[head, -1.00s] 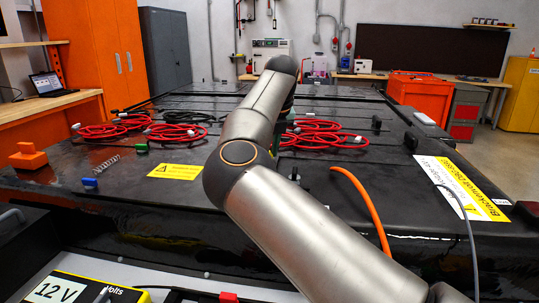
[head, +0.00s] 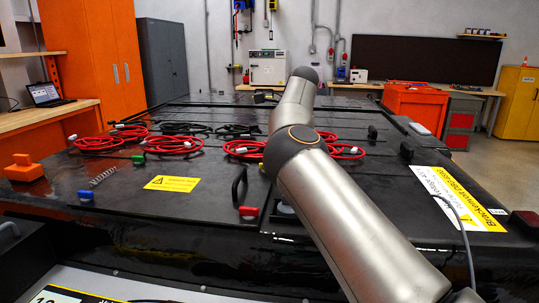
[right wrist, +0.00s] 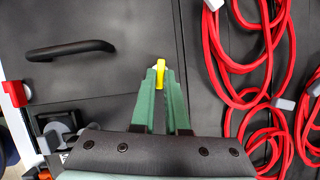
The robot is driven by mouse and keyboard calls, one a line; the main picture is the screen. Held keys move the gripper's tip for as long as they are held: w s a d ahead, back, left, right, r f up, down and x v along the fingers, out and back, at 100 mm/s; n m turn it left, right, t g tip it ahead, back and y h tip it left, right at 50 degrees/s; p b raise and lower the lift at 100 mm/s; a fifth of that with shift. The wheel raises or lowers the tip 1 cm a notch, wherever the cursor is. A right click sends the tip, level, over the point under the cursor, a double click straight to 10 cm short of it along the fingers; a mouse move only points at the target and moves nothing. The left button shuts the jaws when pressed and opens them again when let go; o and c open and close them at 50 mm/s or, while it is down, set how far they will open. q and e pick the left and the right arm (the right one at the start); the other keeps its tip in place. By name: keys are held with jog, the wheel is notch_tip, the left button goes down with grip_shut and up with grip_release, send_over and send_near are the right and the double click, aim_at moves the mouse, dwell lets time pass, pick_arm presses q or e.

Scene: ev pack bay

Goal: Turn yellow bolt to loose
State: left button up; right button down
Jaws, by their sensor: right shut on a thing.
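The yellow bolt (right wrist: 160,70) shows in the right wrist view as a small yellow bar between the fingertips of my right gripper (right wrist: 160,84). The green fingers are shut on it, above the dark pack lid. The lower part of the bolt is hidden, so I cannot tell how it is seated or turned. In the head view my right arm covers the bolt and the right gripper. My left gripper is in neither current view.
The black pack lid (head: 118,206) carries coiled red cables (head: 174,145), which also lie close right of my fingers in the right wrist view (right wrist: 240,98). A black handle (head: 239,185), a red block (head: 248,212) and a yellow warning label (head: 172,183) are left of my arm.

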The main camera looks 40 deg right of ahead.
jog(key=shift+r+n, duration=0.15)
jog(key=shift+n, duration=0.15)
jog(key=shift+d+n+g+y+p, duration=0.1)
jog(key=shift+n+g+y+p, duration=0.25)
jog(key=shift+n+p, duration=0.5)
pick_arm(q)
jog(key=shift+s+a+r, duration=0.15)
jog(key=shift+s+a, duration=0.65)
pick_arm(e)
jog(key=shift+w, duration=0.1)
jog(key=c, duration=0.9)
grip_release()
pick_arm(q)
jog(key=shift+w+d+r, duration=0.15)
jog(key=shift+d+r, duration=0.05)
jog(key=shift+r, duration=0.05)
